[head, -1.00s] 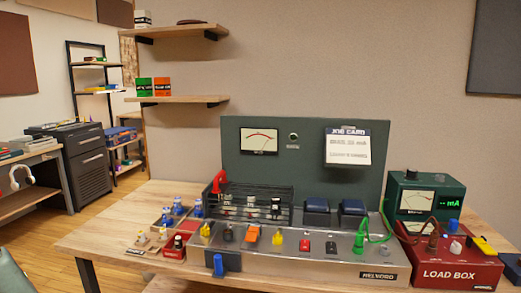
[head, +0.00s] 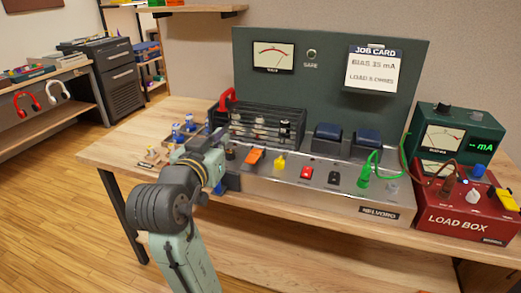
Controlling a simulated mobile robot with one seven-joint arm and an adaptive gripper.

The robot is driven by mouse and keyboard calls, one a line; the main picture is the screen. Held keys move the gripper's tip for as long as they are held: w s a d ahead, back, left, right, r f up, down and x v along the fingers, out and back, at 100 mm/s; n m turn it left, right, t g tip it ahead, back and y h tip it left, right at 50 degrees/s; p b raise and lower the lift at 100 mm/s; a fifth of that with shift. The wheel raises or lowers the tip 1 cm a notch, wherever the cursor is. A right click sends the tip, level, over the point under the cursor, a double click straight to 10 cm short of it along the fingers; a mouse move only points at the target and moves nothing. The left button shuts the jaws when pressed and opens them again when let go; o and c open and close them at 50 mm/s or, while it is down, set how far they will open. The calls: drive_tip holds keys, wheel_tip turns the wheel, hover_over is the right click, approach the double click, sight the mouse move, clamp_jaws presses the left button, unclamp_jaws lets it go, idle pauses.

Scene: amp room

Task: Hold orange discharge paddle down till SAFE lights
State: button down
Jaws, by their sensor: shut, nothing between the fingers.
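The orange discharge paddle (head: 255,157) sits on the sloping front panel of the grey amplifier unit (head: 330,196), left of a yellow knob. The round SAFE lamp (head: 311,53) on the upright dark green panel looks unlit. My gripper (head: 216,137) has come in from the lower left and is at the left end of the unit, left of the paddle and apart from it. Its fingers are small and partly hidden by my wrist; they are shut and empty. My arm hides the left end of the front panel.
A caged tube bank (head: 262,126) with a red handle stands behind the paddle. Yellow (head: 280,162), red (head: 306,173) and black controls lie to its right. A red load box (head: 462,212) with cables stands at the right. Small parts sit on the table at left.

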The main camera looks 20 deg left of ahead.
drive_tip(key=shift+m+g+h, duration=0.6)
drive_tip(key=shift+g+h, duration=0.1)
drive_tip(key=shift+h, duration=0.2)
drive_tip(key=d+f, duration=0.2)
drive_tip(key=d, duration=0.1)
drive_tip(key=shift+w+f, duration=0.35)
drive_tip(key=shift+f, duration=0.05)
drive_tip(key=p, duration=0.2)
hover_over(254, 156)
drive_tip(key=s, duration=0.3)
wheel_tip(254, 156, down, 2)
drive_tip(key=f, duration=0.3)
drive_tip(key=shift+s+d, duration=0.15)
drive_tip(key=shift+s, duration=0.15)
drive_tip(key=shift+f+p, duration=0.35)
drive_tip(key=shift+f, duration=0.35)
